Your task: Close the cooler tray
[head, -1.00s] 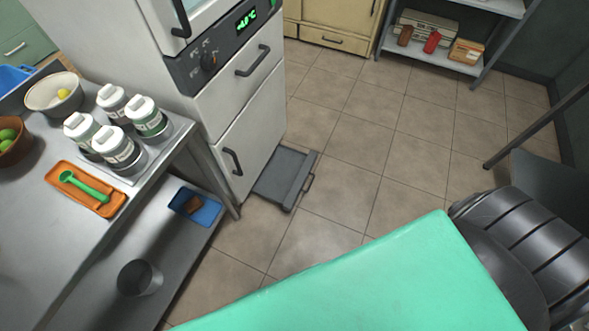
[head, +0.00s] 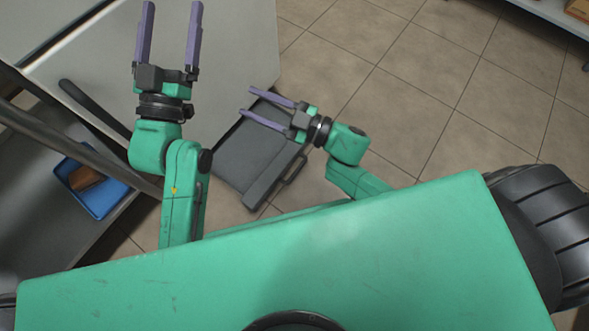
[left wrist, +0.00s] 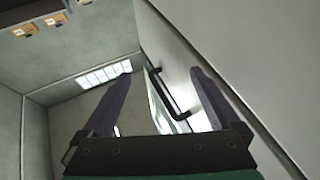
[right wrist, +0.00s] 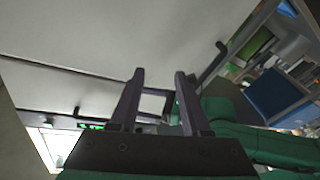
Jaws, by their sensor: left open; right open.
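The dark grey cooler tray (head: 238,150) sticks out low at the foot of the white cooler (head: 232,45), just above the floor. Its front lip (head: 268,182) carries a small handle (head: 294,170). My right gripper (head: 249,103) is open and empty and overlaps the tray's far part in the head view; its height above the tray is unclear. My left gripper (head: 170,22) is open and empty in front of the cooler, left of the tray. The left wrist view shows a dark cooler handle (left wrist: 171,94) beyond its fingers. The tray is not visible in either wrist view.
A long dark handle (head: 95,108) is on the cooler front at left. A steel table with a lower shelf (head: 45,215) holding a blue tray (head: 75,195) stands left. Tiled floor (head: 400,110) is open to the right. A dark wheel (head: 540,220) is at the right edge.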

